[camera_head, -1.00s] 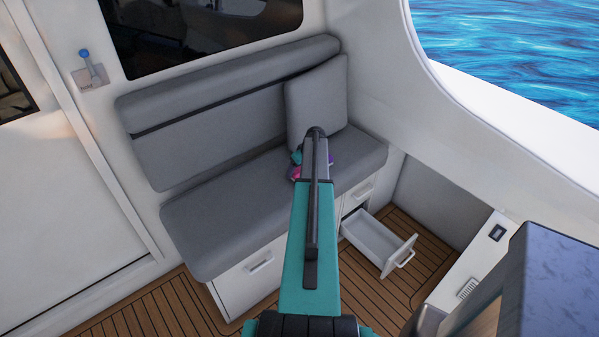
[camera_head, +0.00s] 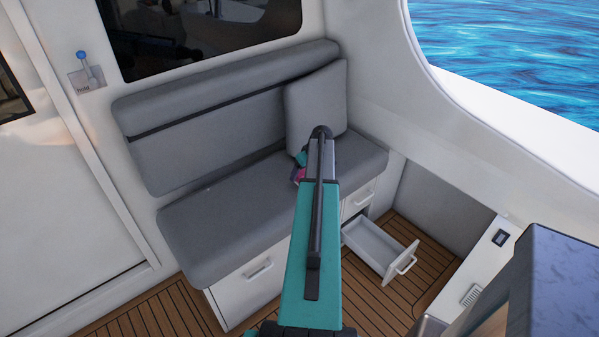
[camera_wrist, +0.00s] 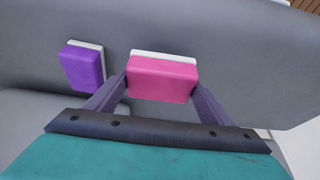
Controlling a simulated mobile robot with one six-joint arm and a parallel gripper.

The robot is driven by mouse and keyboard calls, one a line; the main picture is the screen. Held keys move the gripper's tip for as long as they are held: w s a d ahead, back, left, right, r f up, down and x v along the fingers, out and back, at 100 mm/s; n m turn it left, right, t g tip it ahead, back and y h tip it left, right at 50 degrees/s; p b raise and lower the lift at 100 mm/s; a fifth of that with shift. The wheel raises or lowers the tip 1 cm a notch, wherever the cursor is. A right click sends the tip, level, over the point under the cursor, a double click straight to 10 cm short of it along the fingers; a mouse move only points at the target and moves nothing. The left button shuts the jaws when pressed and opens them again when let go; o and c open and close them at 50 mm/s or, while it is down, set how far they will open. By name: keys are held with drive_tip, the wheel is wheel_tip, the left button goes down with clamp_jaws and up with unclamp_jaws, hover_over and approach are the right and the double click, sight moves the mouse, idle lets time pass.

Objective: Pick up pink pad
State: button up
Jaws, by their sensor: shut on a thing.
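The pink pad (camera_wrist: 161,79) is a pink block with a white backing, in the middle of the wrist view. My gripper (camera_wrist: 160,86) has a finger against each side of it and is shut on it. The pad is over or on the grey seat cushion; I cannot tell whether it touches. In the head view a small bit of the pink pad (camera_head: 298,175) shows beside my arm at the seat's right part. My arm hides the rest of the pad and most of the gripper there.
A purple pad (camera_wrist: 82,67) with white backing lies left of the gripper on the grey bench seat (camera_head: 225,215). A grey cushion (camera_head: 316,105) leans at the back right. An open drawer (camera_head: 384,245) juts out below the seat. The left seat part is clear.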

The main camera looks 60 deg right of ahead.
drive_tip(key=s+a+b, duration=0.1)
drive_tip(key=s+a, duration=0.2)
drive_tip(key=s, duration=0.2)
drive_tip(key=s+a+r+b, duration=0.1)
drive_tip(key=s+a+b, duration=0.1)
drive_tip(key=s, duration=0.3)
drive_tip(key=shift+s+a, duration=0.35)
drive_tip(key=shift+a, duration=0.05)
